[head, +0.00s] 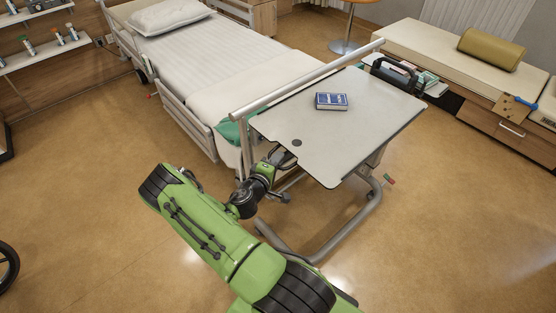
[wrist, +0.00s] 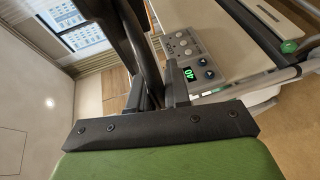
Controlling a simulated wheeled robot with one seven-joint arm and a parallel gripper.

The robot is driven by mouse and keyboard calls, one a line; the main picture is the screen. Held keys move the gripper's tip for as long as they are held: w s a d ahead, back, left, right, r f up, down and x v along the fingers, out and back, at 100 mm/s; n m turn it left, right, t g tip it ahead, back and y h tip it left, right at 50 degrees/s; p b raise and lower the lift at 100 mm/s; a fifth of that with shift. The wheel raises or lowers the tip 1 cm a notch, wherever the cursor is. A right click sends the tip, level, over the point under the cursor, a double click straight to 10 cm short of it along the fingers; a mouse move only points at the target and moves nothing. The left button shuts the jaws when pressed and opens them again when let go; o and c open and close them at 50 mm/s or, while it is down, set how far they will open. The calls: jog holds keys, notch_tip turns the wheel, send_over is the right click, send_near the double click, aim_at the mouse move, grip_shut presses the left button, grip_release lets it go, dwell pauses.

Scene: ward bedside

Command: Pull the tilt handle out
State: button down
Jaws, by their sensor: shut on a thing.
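The overbed table (head: 370,120) stands by the foot of the bed, its pale top tilted in the picture. My gripper (head: 280,160) is at the near left edge of the tabletop, partly hidden by my wrist. In the wrist view my gripper (wrist: 158,88) is shut on a dark bar (wrist: 122,40), which I take to be the tilt handle. The bar runs up between the fingers toward the top of the picture. Its far end and mounting are hidden, and the handle cannot be made out clearly in the head view.
A blue book (head: 331,101) lies on the tabletop. The bed (head: 215,60) is behind, with a control panel (wrist: 190,55) showing green digits in the wrist view. A padded bench (head: 440,50) stands at the right.

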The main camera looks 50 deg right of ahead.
jog(key=shift+w+a+f, duration=0.1)
jog(key=shift+w+a, duration=0.05)
jog(key=shift+a, duration=0.45)
jog(key=shift+w+a, duration=0.15)
jog(key=shift+a, duration=0.45)
jog(key=c, duration=1.2)
grip_release()
jog(key=shift+a, duration=0.1)
jog(key=shift+o, duration=0.2)
jog(key=p+v, duration=0.2)
jog(key=v, duration=1.3)
jog(key=shift+a+r, duration=0.25)
jog(key=shift+a, duration=0.05)
